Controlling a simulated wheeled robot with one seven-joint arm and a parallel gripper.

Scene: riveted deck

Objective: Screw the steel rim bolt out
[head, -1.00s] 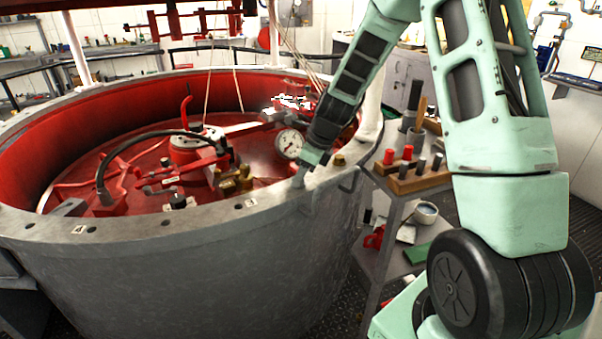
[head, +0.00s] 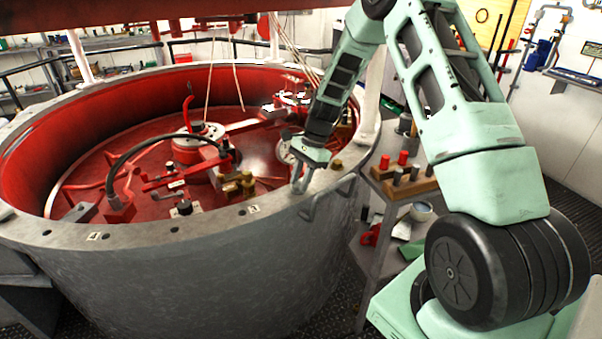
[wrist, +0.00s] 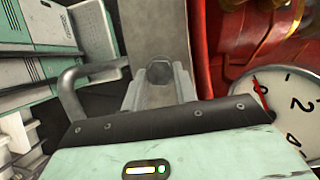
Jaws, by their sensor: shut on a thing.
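My gripper (head: 299,186) points down at the top of the grey rim (head: 190,226), on its near right side. In the wrist view my gripper (wrist: 159,82) has its two fingers closed around a small dark grey round bolt head, the steel rim bolt (wrist: 158,72). In the head view the fingers hide the bolt. I cannot tell how far the bolt sits in the rim. A brass-coloured bolt (head: 336,165) stands on the rim just right of my gripper, apart from it.
A white dial gauge (wrist: 285,103) is close beside my gripper, inside the vessel. A bent grey handle (wrist: 72,90) sticks out on the rim's outer side. A side cart holds a wooden block (head: 408,187) with red and dark pegs. Open holes lie along the rim to the left.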

